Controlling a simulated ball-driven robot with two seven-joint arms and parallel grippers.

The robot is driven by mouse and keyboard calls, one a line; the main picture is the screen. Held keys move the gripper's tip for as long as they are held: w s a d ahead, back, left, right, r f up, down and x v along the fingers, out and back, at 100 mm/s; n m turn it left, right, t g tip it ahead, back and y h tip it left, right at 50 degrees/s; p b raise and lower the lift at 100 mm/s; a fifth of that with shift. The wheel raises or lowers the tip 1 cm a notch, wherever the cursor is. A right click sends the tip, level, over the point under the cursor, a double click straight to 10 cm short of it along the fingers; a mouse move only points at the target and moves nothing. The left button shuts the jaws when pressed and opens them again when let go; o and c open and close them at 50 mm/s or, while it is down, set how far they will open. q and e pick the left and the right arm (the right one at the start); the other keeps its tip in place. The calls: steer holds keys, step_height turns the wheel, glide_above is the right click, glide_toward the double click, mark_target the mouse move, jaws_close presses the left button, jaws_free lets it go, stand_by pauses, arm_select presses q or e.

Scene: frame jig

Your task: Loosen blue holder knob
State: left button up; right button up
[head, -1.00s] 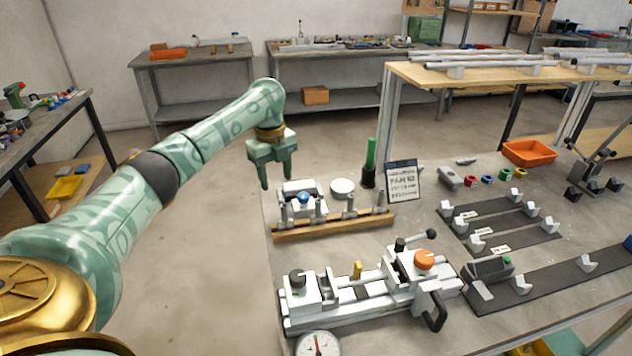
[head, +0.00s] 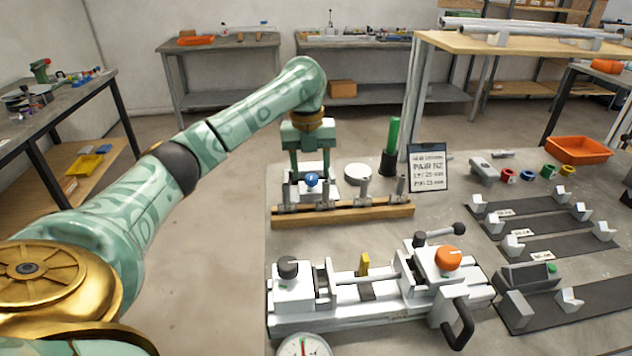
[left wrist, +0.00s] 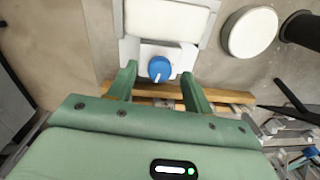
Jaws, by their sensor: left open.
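The blue knob (head: 312,179) sits on the front of a white holder (head: 297,190) at the table's back left edge. In the left wrist view the blue knob (left wrist: 160,69) shows a white pointer line, and the white holder block (left wrist: 168,20) lies beyond it. My left gripper (head: 310,176) is open, its fingers pointing down on either side of the knob in the head view. In the left wrist view the fingers (left wrist: 160,78) stand apart to the left and right of the knob, with no clear contact. My right gripper is not in view.
A wooden rack (head: 345,212) with several metal pegs stands just in front of the holder. A white disc (head: 357,174), a green cylinder in a dark cup (head: 390,150) and a sign (head: 427,168) are to the right. A white jig (head: 375,290) with an orange knob fills the front.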

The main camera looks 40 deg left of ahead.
arm_select(q)
steer(key=shift+f, duration=0.75)
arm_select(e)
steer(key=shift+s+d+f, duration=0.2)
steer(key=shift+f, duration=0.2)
